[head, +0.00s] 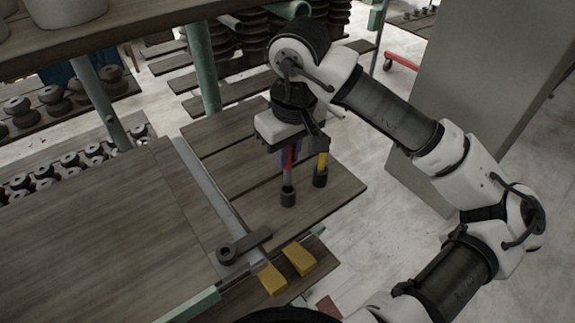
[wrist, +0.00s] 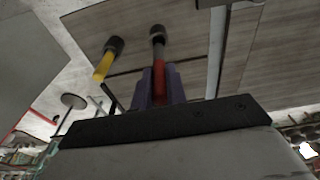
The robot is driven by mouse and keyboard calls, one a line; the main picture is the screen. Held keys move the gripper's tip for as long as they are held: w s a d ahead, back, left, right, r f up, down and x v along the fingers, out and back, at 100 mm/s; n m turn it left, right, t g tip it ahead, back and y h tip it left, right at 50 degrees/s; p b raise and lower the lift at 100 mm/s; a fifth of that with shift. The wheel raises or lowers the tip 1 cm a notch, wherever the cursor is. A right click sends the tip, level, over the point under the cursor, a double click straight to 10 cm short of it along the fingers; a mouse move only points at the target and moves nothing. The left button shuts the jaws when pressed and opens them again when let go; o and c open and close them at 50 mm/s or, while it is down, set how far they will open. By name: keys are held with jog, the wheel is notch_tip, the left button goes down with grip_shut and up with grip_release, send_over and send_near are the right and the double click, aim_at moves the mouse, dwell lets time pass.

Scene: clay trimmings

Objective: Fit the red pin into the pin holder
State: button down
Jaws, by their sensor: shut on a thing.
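My gripper (head: 288,155) is shut on the red pin (head: 290,157), pointing down over the slatted wooden board. In the wrist view, its purple fingers (wrist: 160,84) lie on both sides of the red part of the pin (wrist: 160,68). The pin's grey lower part runs down to a dark cup (head: 288,198); I cannot tell how deep it sits in it. The pin looks near upright. A dark ring-shaped piece with a flat bar (head: 226,254) lies on the bench at the left; I cannot tell which of these is the pin holder.
A yellow pin (head: 321,162) stands in another dark cup (head: 320,180) close to the right of my gripper. Two yellow blocks (head: 299,258) lie near the bench's front edge. A shelf (head: 130,35) with pots overhangs the upper left. The left bench top (head: 100,230) is clear.

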aim_at(286, 184)
notch_tip(286, 184, down, 5)
jog(key=shift+p, duration=0.7)
jog(key=shift+f, duration=0.25)
jog(key=shift+f+b, duration=0.25)
jog(key=shift+b, duration=0.3)
jog(key=c, duration=1.4)
grip_release()
jog(key=shift+r, duration=0.1)
jog(key=shift+r+p, duration=0.25)
jog(key=shift+p, duration=0.25)
notch_tip(286, 184, up, 12)
jog(key=s+b, duration=0.1)
jog(key=b, duration=0.2)
jog(key=shift+s+d, duration=0.15)
jog(key=shift+d, duration=0.25)
jog(key=shift+f, duration=0.15)
